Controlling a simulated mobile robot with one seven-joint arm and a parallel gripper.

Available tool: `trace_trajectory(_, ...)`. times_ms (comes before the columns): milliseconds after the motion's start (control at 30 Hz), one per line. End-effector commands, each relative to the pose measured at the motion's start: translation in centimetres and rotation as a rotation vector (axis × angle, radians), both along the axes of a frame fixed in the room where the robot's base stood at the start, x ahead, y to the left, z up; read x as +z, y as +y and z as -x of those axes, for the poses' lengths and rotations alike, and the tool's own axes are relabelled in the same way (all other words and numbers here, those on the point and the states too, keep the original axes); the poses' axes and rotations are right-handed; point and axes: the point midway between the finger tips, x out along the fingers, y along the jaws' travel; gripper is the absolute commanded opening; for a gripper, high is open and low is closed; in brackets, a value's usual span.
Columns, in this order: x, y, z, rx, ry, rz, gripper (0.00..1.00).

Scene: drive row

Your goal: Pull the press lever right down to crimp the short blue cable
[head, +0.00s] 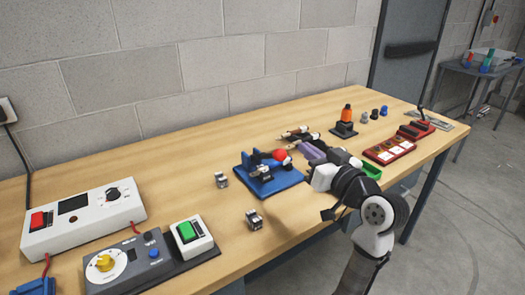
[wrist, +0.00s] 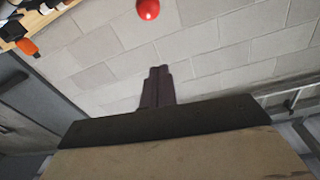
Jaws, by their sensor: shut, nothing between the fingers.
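The press (head: 268,180) is a blue base with a blue upper part, standing in the middle of the bench. Its lever ends in a red ball knob (head: 280,154), which is up above the base; the knob also shows at the top edge of the wrist view (wrist: 148,9). My gripper (head: 303,147) is just right of the knob in the head view, its purplish fingers together and empty. In the wrist view the shut fingertips (wrist: 158,70) are below the knob, with a gap between. I cannot make out the short blue cable; a small metal piece shows at the press.
Small metal connectors (head: 254,219) lie left of and before the press. Tools (head: 298,134) lie behind my gripper, and an orange-topped item (head: 346,115) stands farther right. A green tray (head: 372,171) is partly behind my arm. White and grey control boxes (head: 85,218) fill the left.

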Motion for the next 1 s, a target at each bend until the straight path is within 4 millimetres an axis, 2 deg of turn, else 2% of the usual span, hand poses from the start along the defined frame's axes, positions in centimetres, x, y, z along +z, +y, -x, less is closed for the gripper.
trace_trajectory(167, 0.3, 1.0, -1.5, 0.004, 0.003, 0.001, 0.00)
trace_trajectory(567, 0.7, 5.7, -8.6, 0.005, 0.003, 0.001, 0.00)
trace_trajectory(600, -0.3, 5.4, -8.2, 0.000, 0.007, -0.001, 0.00)
trace_trajectory(733, -1.9, 5.3, -7.5, 0.000, 0.005, 0.001, 0.00)
trace_trajectory(1000, -3.4, 5.2, -7.0, 0.000, 0.001, 0.001, 0.00)
